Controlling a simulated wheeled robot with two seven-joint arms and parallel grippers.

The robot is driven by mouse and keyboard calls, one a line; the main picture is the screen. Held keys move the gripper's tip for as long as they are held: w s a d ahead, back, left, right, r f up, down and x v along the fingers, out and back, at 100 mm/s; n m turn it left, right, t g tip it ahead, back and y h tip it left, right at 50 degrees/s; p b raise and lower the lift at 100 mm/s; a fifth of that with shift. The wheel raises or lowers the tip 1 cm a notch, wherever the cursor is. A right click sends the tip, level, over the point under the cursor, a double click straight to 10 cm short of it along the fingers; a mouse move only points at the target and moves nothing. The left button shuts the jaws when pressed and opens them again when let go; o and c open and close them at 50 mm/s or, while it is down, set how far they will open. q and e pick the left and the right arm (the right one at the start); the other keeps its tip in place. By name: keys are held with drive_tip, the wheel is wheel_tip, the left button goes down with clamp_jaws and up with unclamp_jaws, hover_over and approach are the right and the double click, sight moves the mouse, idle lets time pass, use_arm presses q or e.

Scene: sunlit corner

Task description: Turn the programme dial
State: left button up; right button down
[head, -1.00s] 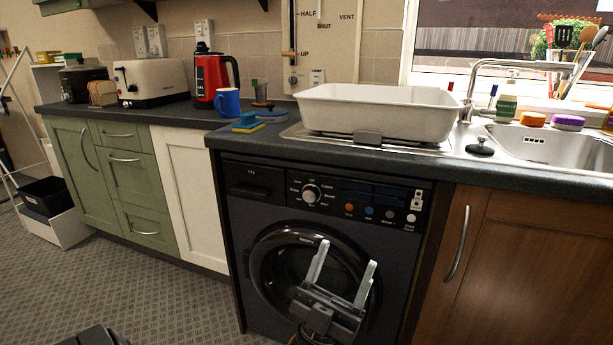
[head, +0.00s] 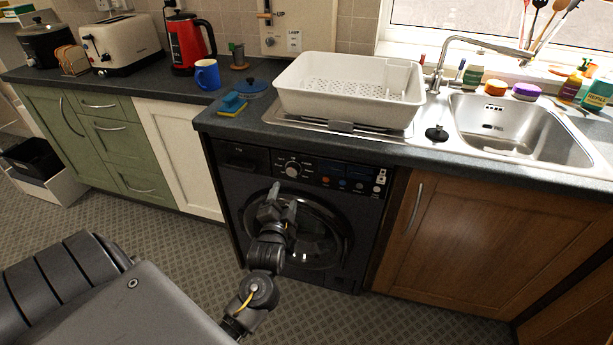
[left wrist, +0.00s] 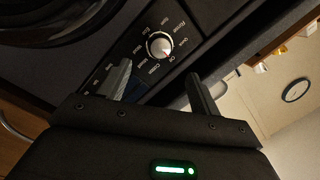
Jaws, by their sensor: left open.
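The programme dial (head: 292,170) is a round light knob on the dark control panel of the washing machine (head: 232,190). In the left wrist view the dial (left wrist: 159,45) has a silver face, a small red mark at its lower right edge and printed labels around it. My left gripper (head: 281,197) is open and empty, just below the dial in the head view, in front of the door's upper part. In the left wrist view the two fingers (left wrist: 160,72) stand apart on either side of the dial's line, with the dial beyond their tips. I see no contact. My right gripper is not in view.
The worktop (head: 300,137) overhangs the panel closely. On it stand a white basin (head: 345,102), a blue mug (head: 207,75), a red kettle (head: 186,45) and a sponge (head: 232,104). A wooden cupboard door (head: 450,235) is to the right. The floor in front is clear.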

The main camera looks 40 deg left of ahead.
sight(291, 172)
use_arm(q)
drive_tip(key=x, duration=1)
drive_tip(key=shift+w+a, duration=0.1)
drive_tip(key=shift+c, duration=0.2)
drive_tip(key=c, duration=0.9)
